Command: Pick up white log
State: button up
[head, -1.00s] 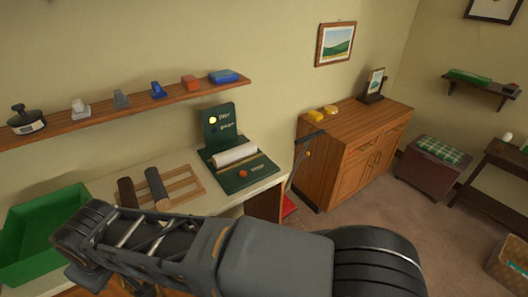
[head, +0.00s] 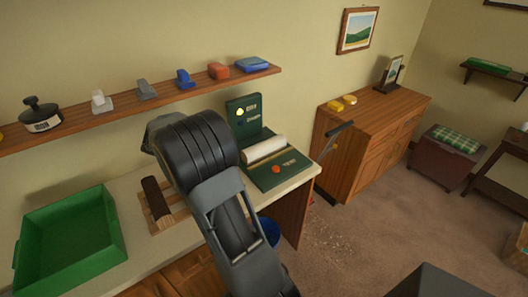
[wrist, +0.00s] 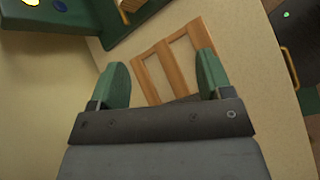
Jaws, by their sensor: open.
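The white log (head: 264,148) lies across the green machine (head: 276,172) on the counter, right of my arm in the head view. My gripper (wrist: 162,70) is open, with two green fingers apart and nothing seen between them. It is over the counter near the wooden rack (wrist: 172,62). Part of the green machine (wrist: 75,18) shows at the top left of the wrist view, but I cannot make out the white log clearly there. In the head view my arm hides the gripper.
A brown log (head: 156,200) lies on the wooden rack. A green tray (head: 70,245) stands at the left of the counter. A shelf (head: 150,108) with several small objects runs above. A lever (head: 338,130) rises at the machine's right. A wooden cabinet (head: 370,145) stands farther right.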

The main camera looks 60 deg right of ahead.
aim_at(249, 153)
jog(key=d+f+n+h, duration=0.1)
jog(key=d+f, duration=0.3)
jog(key=d, duration=0.1)
jog(key=w+d+f+n+g+h, duration=0.1)
jog(key=d+f+n, duration=0.1)
jog(key=d+f, duration=0.2)
jog(key=d+f+n+g+h, duration=0.1)
jog(key=d+f, duration=0.3)
jog(key=d, duration=0.4)
jog(key=shift+w+d+f+n+h+p, duration=0.3)
jog(key=shift+w+n+h+p, duration=0.1)
jog(key=shift+n+h, duration=0.15)
jog(key=shift+p+x, duration=1.1)
jog(key=shift+x, duration=1.85)
jog(key=shift+s+a+f, duration=0.1)
jog(key=c, duration=0.9)
jog(key=shift+c, duration=0.6)
